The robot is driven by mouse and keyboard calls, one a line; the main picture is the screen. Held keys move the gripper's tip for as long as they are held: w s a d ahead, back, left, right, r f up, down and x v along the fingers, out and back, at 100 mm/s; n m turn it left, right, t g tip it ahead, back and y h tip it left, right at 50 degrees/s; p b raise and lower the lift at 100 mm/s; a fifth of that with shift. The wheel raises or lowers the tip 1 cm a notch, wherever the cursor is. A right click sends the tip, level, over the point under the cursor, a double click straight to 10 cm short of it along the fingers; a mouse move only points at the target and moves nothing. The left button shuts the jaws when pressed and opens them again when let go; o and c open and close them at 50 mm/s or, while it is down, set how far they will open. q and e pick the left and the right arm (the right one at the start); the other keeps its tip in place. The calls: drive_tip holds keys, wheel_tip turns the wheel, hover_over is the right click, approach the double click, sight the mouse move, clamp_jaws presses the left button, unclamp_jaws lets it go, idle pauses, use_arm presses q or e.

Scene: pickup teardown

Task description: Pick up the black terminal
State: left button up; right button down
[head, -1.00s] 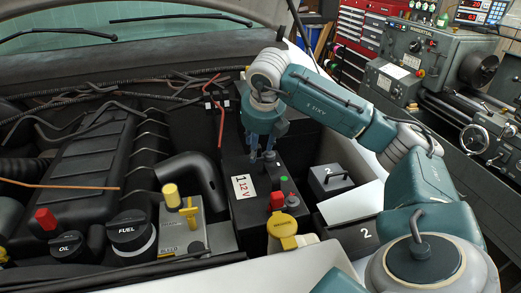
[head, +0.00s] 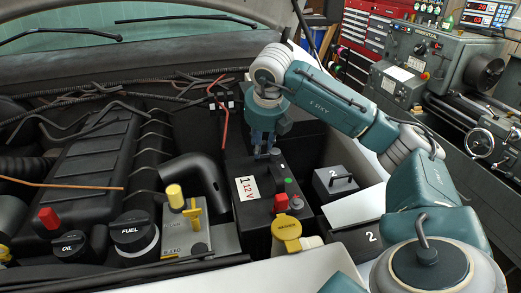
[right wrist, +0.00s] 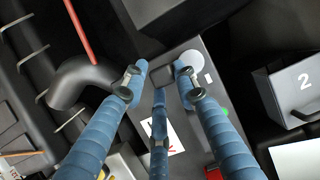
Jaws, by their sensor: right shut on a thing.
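The battery marked "1 12V" (head: 238,215) sits in the engine bay, with a red terminal (head: 281,203) at its near end. The black terminal (right wrist: 168,77) is a small dark piece at the battery's far end, partly hidden by fingers. It shows beside a round silver disc (right wrist: 192,60) in the right wrist view. My right gripper (head: 264,153) points down over that end, its blue fingers shut on the black terminal. I cannot tell whether the terminal is clear of the battery. My left gripper is not in view.
Black boxes marked "2" (head: 334,182) stand right of the battery. A curved black hose (head: 203,178), a reservoir with a yellow cap (head: 174,196) and the fuel cap (head: 133,232) are to the left. A red cable (head: 224,125) rises behind.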

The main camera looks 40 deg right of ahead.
sight(264, 143)
wheel_tip(264, 143, up, 6)
drive_tip(key=shift+r+b, duration=0.1)
drive_tip(key=shift+b, duration=0.5)
wheel_tip(264, 143, up, 12)
drive_tip(key=p, duration=0.4)
drive_tip(key=shift+r, duration=0.25)
drive_tip(key=shift+d, duration=0.1)
drive_tip(key=s+d, duration=0.5)
drive_tip(key=d, duration=0.3)
drive_tip(key=shift+p, duration=0.35)
